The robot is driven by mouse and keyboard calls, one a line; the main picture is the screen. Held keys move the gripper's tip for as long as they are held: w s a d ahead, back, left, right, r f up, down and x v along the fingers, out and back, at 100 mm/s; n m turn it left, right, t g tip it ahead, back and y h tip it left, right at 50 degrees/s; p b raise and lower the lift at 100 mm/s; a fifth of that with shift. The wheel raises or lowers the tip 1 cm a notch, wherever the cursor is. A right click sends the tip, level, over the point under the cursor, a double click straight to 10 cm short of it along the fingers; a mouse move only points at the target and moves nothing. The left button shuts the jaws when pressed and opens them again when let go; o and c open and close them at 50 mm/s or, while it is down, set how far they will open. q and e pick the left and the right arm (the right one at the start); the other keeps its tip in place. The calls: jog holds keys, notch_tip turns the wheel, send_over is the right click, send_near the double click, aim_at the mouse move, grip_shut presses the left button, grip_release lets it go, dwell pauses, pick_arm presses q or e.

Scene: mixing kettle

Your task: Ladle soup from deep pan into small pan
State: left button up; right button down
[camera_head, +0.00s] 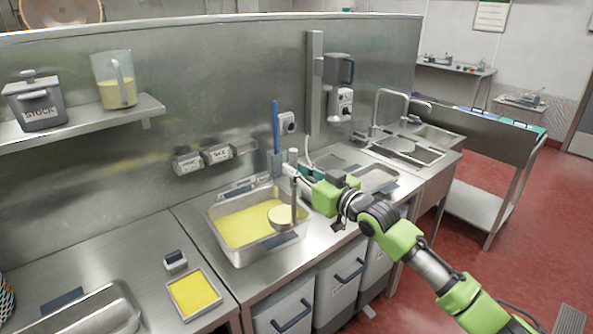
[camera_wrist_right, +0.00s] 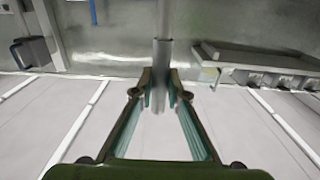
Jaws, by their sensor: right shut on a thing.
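The deep pan (camera_head: 215,240) is a steel rectangular pan of yellow soup on the counter. The small pan (camera_head: 177,308) is a shallow square tray to its lower left, also showing yellow inside. My right gripper (camera_head: 291,172) is shut on the upright handle of the ladle (camera_head: 281,217); the handle also shows between the fingers in the right wrist view (camera_wrist_right: 162,62). The ladle's round bowl is over the right part of the deep pan. Whether it touches the soup or holds any, I cannot tell. My left gripper is not in view.
A small dark-topped block (camera_head: 175,262) stands behind the small pan. A steel tray (camera_head: 100,312) lies at the lower left. A shelf (camera_head: 140,112) holds a stock container (camera_head: 36,104) and a jug (camera_head: 115,80). A sink (camera_head: 405,148) is at the right.

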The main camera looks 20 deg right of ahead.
jog(key=s+a+f+m+h, duration=0.1)
jog(key=s+f, duration=0.3)
jog(key=s, duration=0.8)
jog(key=s+a+f+m+h, duration=0.1)
jog(key=s+a+f+h, duration=0.1)
jog(key=s, duration=0.9)
jog(key=s+a+f+m+t+h, duration=0.1)
jog(key=s+f, duration=0.5)
jog(key=s, duration=0.6)
jog(key=shift+s+a+m+h, duration=0.3)
jog(key=shift+a+m+h, duration=0.2)
jog(key=shift+a+h, duration=0.5)
jog(key=shift+d, duration=0.2)
